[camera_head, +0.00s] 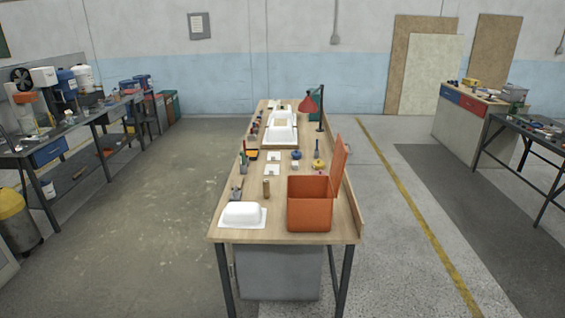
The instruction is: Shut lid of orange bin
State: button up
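The orange bin (309,216) stands on the near right part of the long wooden workbench. Its lid (340,164) is open and stands nearly upright along the bin's right side, leaning slightly outward. The bin's opening faces up, and the inside walls that show are orange; its floor cannot be made out clearly. My gripper and arm are not in view.
The wooden workbench (228,202) carries a white tub shell (242,212) left of the bin, a small brown cylinder (266,187), tools and white trays farther back. Floor on both sides is open.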

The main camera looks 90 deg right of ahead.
aim_at(340, 154)
jog(key=u, duration=0.2)
jog(key=k, duration=2.85)
jog(key=z, duration=2.4)
jog(key=i, duration=1)
jog(key=u, duration=0.95)
